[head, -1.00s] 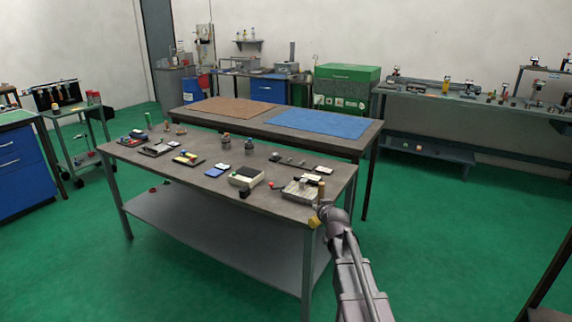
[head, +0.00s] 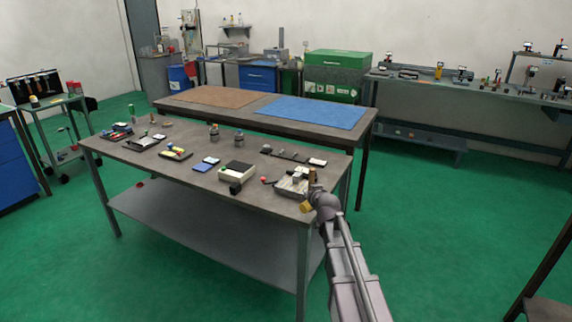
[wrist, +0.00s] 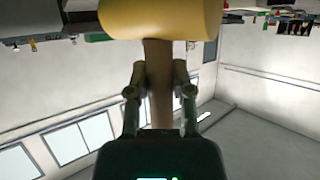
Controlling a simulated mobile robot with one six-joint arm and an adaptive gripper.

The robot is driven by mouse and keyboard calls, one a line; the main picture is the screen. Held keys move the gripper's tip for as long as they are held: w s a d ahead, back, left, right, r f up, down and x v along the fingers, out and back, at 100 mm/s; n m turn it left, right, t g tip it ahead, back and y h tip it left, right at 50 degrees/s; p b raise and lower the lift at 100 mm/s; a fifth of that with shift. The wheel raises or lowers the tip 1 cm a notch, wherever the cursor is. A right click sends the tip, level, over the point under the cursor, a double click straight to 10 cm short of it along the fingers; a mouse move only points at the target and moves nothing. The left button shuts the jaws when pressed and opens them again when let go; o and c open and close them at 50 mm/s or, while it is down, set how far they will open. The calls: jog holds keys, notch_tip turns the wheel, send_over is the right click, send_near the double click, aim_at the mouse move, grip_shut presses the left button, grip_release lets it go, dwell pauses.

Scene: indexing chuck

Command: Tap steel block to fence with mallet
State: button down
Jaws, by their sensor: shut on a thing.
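The mallet has a yellow head (wrist: 160,18) and a brown handle (wrist: 158,85). My gripper (wrist: 160,85) is shut on the handle, with one finger on each side, and the head is beyond the fingertips. In the head view the yellow mallet head (head: 305,207) shows low beside my gripper (head: 318,196), at the bench's right front corner. A grey fixture (head: 291,187) lies on the bench just left of my gripper, partly hidden by it. The steel block and the fence are too small to tell apart there.
The grey workbench (head: 215,190) carries a white-and-black box (head: 237,171), a small black block (head: 235,188), a blue pad (head: 202,167) and several small trays. Behind it stands a table with a brown mat (head: 209,96) and a blue mat (head: 310,111). Green floor is open at right.

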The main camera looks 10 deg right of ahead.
jog(key=shift+w, duration=0.1)
jog(key=w+a+r+n+y+p, duration=0.1)
jog(key=w+a+r+y+p, duration=0.1)
jog(key=w, duration=0.4)
jog(key=w+a+r+n+g+y+p, duration=0.1)
jog(key=w+a+r+n+y+p, duration=0.1)
jog(key=w, duration=0.5)
jog(key=shift+a+r+n+p, duration=0.3)
jog(key=shift+a+r+p, duration=0.25)
jog(key=shift+a, duration=0.55)
jog(key=shift+f, duration=0.15)
jog(key=shift+w+d+f+b, duration=0.2)
jog(key=shift+w+f+b, duration=0.05)
jog(key=shift+f+b, duration=0.75)
jog(key=shift+w+d+f+b, duration=0.15)
jog(key=shift+w+f+b, duration=0.05)
jog(key=shift+f+b, duration=0.7)
jog(key=shift+w+d+f+b, duration=0.2)
jog(key=shift+w+f+b, duration=0.05)
jog(key=shift+f+b, duration=0.75)
jog(key=shift+w, duration=0.1)
